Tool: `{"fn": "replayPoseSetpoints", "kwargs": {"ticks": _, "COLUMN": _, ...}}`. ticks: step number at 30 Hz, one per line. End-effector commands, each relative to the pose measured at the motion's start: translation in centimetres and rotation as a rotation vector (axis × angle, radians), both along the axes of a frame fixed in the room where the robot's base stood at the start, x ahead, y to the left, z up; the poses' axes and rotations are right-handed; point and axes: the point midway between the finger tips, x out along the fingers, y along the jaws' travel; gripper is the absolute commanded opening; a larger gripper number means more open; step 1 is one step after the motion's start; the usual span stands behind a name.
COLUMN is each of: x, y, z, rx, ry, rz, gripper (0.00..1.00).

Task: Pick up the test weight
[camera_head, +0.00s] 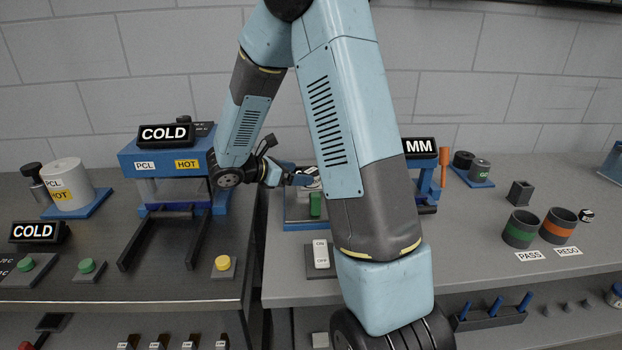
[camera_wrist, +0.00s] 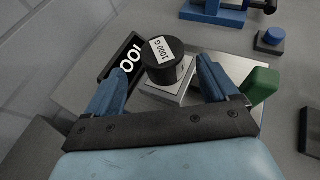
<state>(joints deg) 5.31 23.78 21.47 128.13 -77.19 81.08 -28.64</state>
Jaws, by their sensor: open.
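The test weight is a dark cylinder (camera_wrist: 167,73) with a white "1000 G" label on top. In the wrist view it stands upright on the pale plate (camera_wrist: 190,92) of a scale. My gripper (camera_wrist: 163,68) is open, with one blue finger on each side of the weight. I see gaps beside the weight; whether either finger touches it lower down I cannot tell. In the head view my gripper (camera_head: 303,178) is over the scale base (camera_head: 296,224), and my arm hides much of that spot; I cannot make out the weight there.
A black display (camera_wrist: 125,68) stands beside the weight, partly behind the left finger. A green block (camera_wrist: 262,84) is close to the right finger. A blue press (camera_head: 170,160) marked COLD stands left of my gripper. Two cups (camera_head: 522,228) are far right on open bench.

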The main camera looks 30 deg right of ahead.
Motion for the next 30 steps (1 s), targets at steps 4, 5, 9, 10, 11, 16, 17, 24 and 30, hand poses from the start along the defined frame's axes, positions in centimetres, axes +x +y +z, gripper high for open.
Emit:
{"fn": "replayPoseSetpoints", "kwargs": {"ticks": 4, "x": 0.0, "y": -0.6, "z": -0.3, "rx": 0.001, "ry": 0.001, "rz": -0.001, "gripper": 0.87}}
{"fn": "replayPoseSetpoints", "kwargs": {"ticks": 5, "x": 0.0, "y": -0.8, "z": -0.3, "rx": 0.001, "ry": 0.001, "rz": -0.002, "gripper": 0.87}}
{"fn": "replayPoseSetpoints", "kwargs": {"ticks": 9, "x": 0.0, "y": -2.3, "z": -1.0, "rx": 0.0, "ry": 0.003, "rz": -0.004, "gripper": 0.87}}
{"fn": "replayPoseSetpoints", "kwargs": {"ticks": 10, "x": 0.0, "y": -2.6, "z": -1.1, "rx": 0.0, "ry": 0.003, "rz": -0.005, "gripper": 0.87}}
{"fn": "replayPoseSetpoints", "kwargs": {"ticks": 11, "x": 0.0, "y": -3.0, "z": -1.3, "rx": 0.0, "ry": 0.003, "rz": -0.005, "gripper": 0.87}}
{"fn": "replayPoseSetpoints", "kwargs": {"ticks": 16, "x": 0.2, "y": -4.7, "z": -2.0, "rx": 0.001, "ry": 0.001, "rz": -0.004, "gripper": 0.87}}
{"fn": "replayPoseSetpoints", "kwargs": {"ticks": 17, "x": 0.2, "y": -4.8, "z": -2.1, "rx": 0.001, "ry": 0.0, "rz": -0.003, "gripper": 0.87}}
{"fn": "replayPoseSetpoints", "kwargs": {"ticks": 24, "x": 0.3, "y": -5.2, "z": -2.2, "rx": 0.001, "ry": 0.0, "rz": -0.001, "gripper": 0.87}}
{"fn": "replayPoseSetpoints", "kwargs": {"ticks": 30, "x": 0.3, "y": -5.2, "z": -2.2, "rx": 0.0, "ry": 0.0, "rz": -0.002, "gripper": 0.76}}
